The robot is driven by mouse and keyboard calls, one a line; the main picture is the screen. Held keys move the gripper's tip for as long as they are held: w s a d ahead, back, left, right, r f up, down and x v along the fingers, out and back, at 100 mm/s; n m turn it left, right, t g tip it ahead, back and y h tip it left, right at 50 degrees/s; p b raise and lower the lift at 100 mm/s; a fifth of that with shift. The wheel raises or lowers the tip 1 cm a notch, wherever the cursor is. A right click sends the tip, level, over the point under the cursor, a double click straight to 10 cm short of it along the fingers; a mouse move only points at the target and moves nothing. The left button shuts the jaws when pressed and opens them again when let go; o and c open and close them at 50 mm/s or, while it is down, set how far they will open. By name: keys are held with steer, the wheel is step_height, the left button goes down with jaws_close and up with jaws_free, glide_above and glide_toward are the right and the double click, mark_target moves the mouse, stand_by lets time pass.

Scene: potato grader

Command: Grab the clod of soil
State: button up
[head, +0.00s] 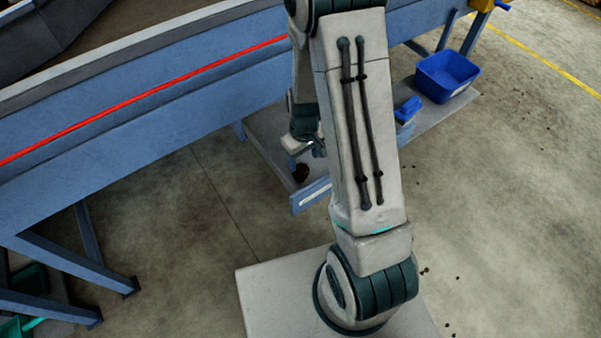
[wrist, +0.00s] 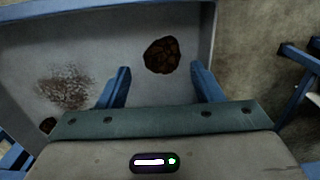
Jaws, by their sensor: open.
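The clod of soil (wrist: 161,55) is a dark brown, rough, rounded lump. In the wrist view it lies on a grey tray with a raised rim (wrist: 110,9), just beyond and between the fingertips. My gripper (wrist: 162,76) is open and empty, with one blue finger to each side of the clod's line. In the head view a dark lump (head: 301,173) shows on the low shelf below my wrist; my arm hides most of the gripper there.
A blue bin (head: 447,78) and a small blue object (head: 407,109) sit farther along the shelf. The blue grader frame (head: 130,135) stands close behind.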

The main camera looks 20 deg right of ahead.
mark_target(301, 168)
steer(key=shift+w+a+f, duration=0.15)
steer(key=shift+f, duration=1.6)
steer(key=shift+w+a+f, duration=0.1)
steer(key=shift+f, duration=1.65)
steer(key=c, duration=0.8)
